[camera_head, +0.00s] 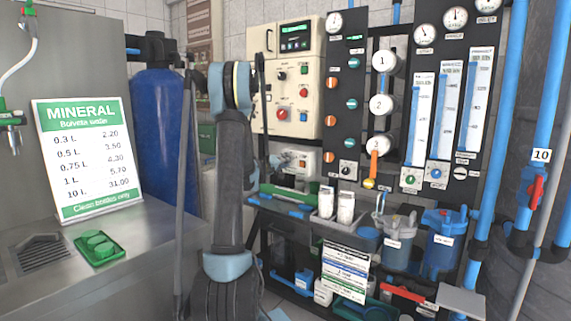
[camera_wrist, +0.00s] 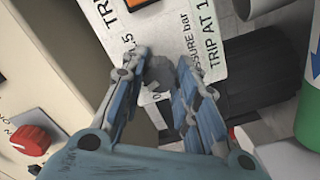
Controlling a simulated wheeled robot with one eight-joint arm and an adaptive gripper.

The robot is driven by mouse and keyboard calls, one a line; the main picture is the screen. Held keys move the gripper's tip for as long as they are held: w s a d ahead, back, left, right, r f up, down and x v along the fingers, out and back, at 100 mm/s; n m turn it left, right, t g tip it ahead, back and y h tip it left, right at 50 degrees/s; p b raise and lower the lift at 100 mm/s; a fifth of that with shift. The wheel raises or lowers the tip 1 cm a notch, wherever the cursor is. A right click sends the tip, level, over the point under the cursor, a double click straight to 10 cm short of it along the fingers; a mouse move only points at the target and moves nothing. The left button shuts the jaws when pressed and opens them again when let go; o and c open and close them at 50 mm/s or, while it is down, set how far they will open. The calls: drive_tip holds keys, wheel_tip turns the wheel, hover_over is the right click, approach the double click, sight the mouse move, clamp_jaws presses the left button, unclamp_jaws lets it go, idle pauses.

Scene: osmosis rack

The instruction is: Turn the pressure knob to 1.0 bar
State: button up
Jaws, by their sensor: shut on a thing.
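The pressure knob (camera_wrist: 159,73) is a small grey knob on a white label plate (camera_wrist: 205,22) printed with "PRESSURE bar" and "TRIP AT 1". In the wrist view my gripper (camera_wrist: 163,66) has its two blue-grey fingers on either side of the knob, closed on it. The fingers cover part of the scale, so the knob's setting cannot be read. In the head view a small cream box (camera_head: 313,163) with an orange part stands right of my arm.
A cream control cabinet (camera_head: 288,45) with coloured buttons is above. A red knob (camera_wrist: 31,139) shows at the left of the wrist view. A black panel (camera_head: 345,60) with gauges and valves stands to the right. A steel counter (camera_head: 150,235) is at the left.

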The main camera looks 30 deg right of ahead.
drive_tip(key=shift+w+a+f, duration=0.1)
drive_tip(key=shift+w+a, duration=0.05)
drive_tip(key=o, duration=1)
drive_tip(key=shift+w+f, duration=0.1)
drive_tip(key=v, duration=1.2)
